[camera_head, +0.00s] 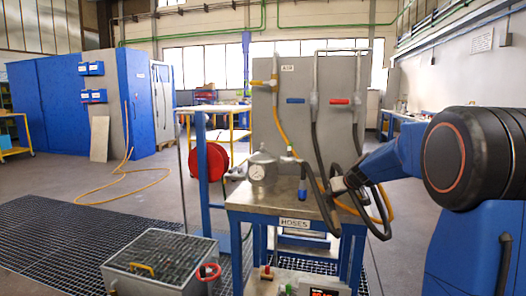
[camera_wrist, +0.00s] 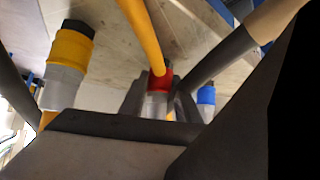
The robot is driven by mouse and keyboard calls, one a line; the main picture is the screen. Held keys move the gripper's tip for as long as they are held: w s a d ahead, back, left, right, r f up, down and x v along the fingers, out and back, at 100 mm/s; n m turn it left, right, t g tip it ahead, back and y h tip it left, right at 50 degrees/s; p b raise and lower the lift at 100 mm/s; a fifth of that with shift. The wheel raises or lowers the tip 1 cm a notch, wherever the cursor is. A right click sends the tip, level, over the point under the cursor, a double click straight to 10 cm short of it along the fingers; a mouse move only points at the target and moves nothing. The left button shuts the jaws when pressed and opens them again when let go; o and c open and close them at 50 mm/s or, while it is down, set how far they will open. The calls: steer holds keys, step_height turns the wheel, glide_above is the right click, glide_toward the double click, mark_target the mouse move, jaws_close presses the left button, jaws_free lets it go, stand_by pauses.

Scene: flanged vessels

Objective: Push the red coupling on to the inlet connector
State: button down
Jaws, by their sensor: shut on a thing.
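My gripper (camera_head: 338,185) is at the right edge of the hose table, among the hanging hoses. In the wrist view its dark fingers (camera_wrist: 160,100) close on either side of a red coupling (camera_wrist: 160,79) with a pale, clear-looking lower part. A yellow hose (camera_wrist: 142,28) runs down to or just in front of the coupling; I cannot tell which. The red coupling is not distinguishable in the head view. A grey flanged vessel (camera_head: 262,169) with a round gauge stands on the table, left of my gripper. I cannot tell which fitting is the inlet connector.
The wrist view also shows a yellow coupling (camera_wrist: 72,50) at left and a blue coupling (camera_wrist: 206,95) at right. The table (camera_head: 275,203) carries a HOSES label. A grey panel (camera_head: 300,130) with hoses stands behind. A grated box (camera_head: 160,260) is on the floor at front left.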

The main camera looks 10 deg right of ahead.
steer(key=shift+r, duration=0.2)
steer(key=shift+r, duration=2.4)
